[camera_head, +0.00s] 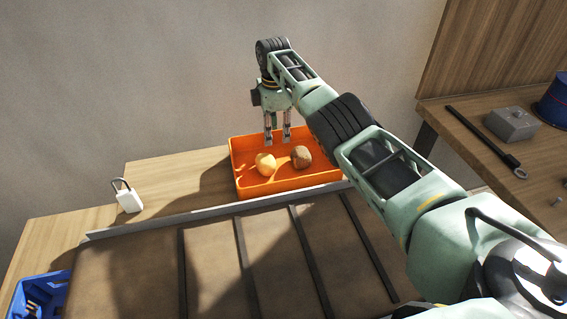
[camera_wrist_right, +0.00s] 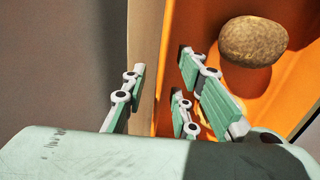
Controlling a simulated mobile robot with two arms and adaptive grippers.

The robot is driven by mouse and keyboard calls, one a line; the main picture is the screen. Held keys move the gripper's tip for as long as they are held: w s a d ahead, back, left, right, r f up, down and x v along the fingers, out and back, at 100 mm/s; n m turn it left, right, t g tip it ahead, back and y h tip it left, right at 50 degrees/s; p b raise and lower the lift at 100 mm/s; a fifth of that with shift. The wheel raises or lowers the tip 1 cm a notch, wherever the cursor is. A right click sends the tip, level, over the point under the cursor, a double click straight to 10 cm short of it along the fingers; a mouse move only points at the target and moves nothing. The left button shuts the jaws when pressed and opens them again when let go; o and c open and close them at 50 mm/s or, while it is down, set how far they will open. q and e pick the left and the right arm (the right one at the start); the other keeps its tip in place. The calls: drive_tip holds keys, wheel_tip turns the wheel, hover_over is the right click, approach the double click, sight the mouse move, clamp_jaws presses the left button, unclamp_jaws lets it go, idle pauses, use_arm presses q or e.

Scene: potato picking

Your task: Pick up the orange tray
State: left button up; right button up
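The orange tray (camera_head: 300,184) stands on the wooden table at the back, near the wall. A pale yellow potato (camera_head: 265,164) and a brown potato (camera_head: 302,157) lie in it. My right gripper (camera_head: 278,141) points down at the tray's far side, its fingers apart. In the right wrist view, the open right gripper (camera_wrist_right: 162,66) has one finger outside the tray's edge and the other fingers over the tray (camera_wrist_right: 188,20). Nothing is between them that I can see gripped; contact with the wall cannot be told. The brown potato (camera_wrist_right: 253,41) lies close by. My left gripper is not in view.
A brown conveyor belt (camera_head: 215,265) with dark slats and a metal edge (camera_head: 150,224) runs in front of the tray. A white padlock (camera_head: 128,198) stands at left on the table. A blue crate (camera_head: 38,292) is at lower left. A shelf with tools (camera_head: 484,139) is at right.

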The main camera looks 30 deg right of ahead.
wheel_tip(320, 180, down, 2)
drive_tip(key=shift+f, duration=0.1)
clamp_jaws()
idle(0.6)
